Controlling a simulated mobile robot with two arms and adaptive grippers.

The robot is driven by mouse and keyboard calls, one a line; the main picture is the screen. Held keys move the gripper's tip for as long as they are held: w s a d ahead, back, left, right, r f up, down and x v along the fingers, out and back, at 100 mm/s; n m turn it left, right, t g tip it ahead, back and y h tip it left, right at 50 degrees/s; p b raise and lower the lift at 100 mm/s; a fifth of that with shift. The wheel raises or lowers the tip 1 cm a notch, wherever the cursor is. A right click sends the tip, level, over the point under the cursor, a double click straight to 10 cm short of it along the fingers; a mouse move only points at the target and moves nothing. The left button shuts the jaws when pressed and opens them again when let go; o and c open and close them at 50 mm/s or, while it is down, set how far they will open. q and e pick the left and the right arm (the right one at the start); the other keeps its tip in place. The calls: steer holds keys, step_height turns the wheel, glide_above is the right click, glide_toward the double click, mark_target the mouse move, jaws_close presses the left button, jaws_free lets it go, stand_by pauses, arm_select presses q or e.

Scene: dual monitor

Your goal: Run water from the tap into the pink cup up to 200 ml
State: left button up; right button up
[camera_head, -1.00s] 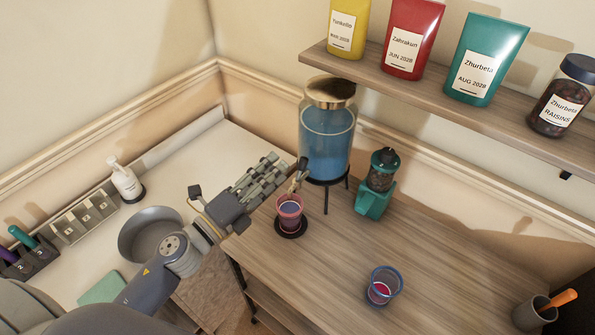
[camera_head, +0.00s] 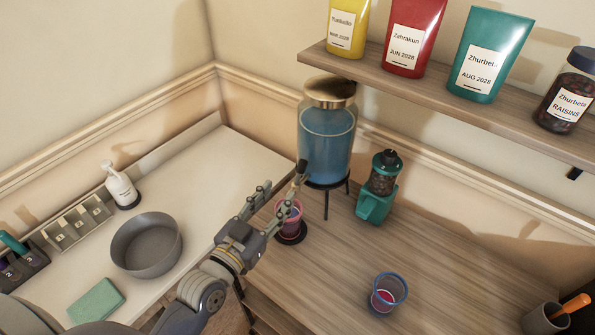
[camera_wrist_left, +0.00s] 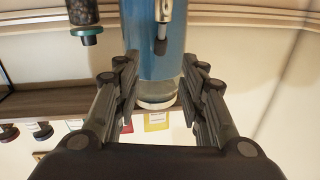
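The pink cup (camera_head: 288,230) stands upright on a dark round coaster, below the tap (camera_head: 302,166) of a glass dispenser (camera_head: 327,140) filled with blue liquid. My left gripper (camera_head: 283,186) is open, its fingers spread, just in front of the tap and above the cup. A finger hides part of the cup, and I cannot read its level. In the left wrist view the tap (camera_wrist_left: 161,38) shows between the open fingers (camera_wrist_left: 160,80), with the blue dispenser (camera_wrist_left: 140,60) behind. Nothing is held. My right gripper is not in view.
A teal grinder (camera_head: 377,190) stands right of the dispenser. A blue-rimmed cup (camera_head: 389,291) with pink contents stands nearer. A shelf (camera_head: 430,92) with bags and a jar overhangs the back. A grey bowl (camera_head: 147,245) sits on the white counter at left. The table front is largely clear.

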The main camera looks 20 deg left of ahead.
mark_target(300, 167)
arm_select(q)
steer(key=p+x, duration=0.2)
steer(key=x, duration=0.7)
steer(key=shift+r, duration=0.1)
steer(key=shift+w+d, duration=0.1)
steer(key=shift+w, duration=0.6)
jaws_close()
